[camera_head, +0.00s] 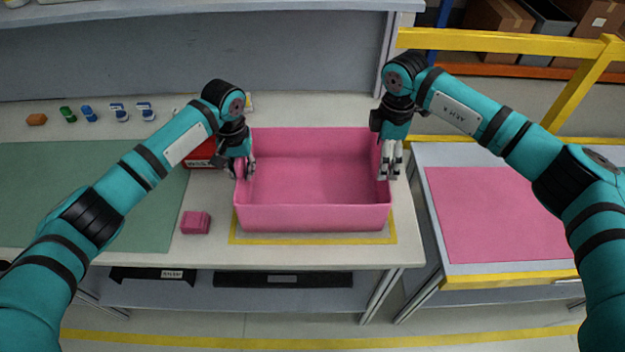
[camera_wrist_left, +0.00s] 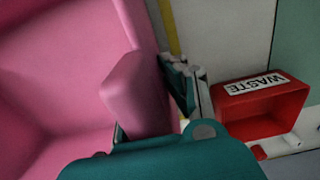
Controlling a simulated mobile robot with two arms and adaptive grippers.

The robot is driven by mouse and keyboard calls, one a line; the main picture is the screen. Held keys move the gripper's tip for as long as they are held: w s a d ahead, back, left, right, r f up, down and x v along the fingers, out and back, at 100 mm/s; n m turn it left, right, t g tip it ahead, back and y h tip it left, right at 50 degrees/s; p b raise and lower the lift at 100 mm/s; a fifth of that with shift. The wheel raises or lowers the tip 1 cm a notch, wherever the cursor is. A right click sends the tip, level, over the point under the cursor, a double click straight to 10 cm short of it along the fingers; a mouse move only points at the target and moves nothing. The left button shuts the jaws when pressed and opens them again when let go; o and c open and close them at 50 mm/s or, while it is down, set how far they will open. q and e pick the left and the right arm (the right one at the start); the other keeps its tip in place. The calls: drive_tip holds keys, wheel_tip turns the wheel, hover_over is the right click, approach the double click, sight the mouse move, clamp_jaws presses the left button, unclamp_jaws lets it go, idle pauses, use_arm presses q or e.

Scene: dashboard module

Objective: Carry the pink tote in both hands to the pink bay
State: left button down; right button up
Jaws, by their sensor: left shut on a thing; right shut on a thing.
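The pink tote (camera_head: 312,217) is an open, empty box at the right end of the workbench, above a yellow outlined square. My left gripper (camera_head: 243,172) is shut on the tote's left wall; in the left wrist view the pink wall (camera_wrist_left: 138,95) passes between its fingers. My right gripper (camera_head: 390,172) is shut on the tote's right wall. Whether the tote's bottom touches the bench is hard to tell. The pink bay (camera_head: 495,215) is a flat pink area on a separate table to the right, and it is empty.
A pink block (camera_head: 195,222) lies left of the tote. A red waste bin (camera_wrist_left: 262,108) stands behind my left gripper. A green mat (camera_head: 100,190) covers the bench's left part. A gap separates bench and bay table. A yellow rail (camera_head: 500,42) runs behind the bay.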

drive_tip(key=c, duration=0.3)
use_arm(q)
drive_tip(key=shift+r, duration=0.1)
use_arm(e)
drive_tip(key=shift+r, duration=0.1)
drive_tip(key=shift+c, duration=0.2)
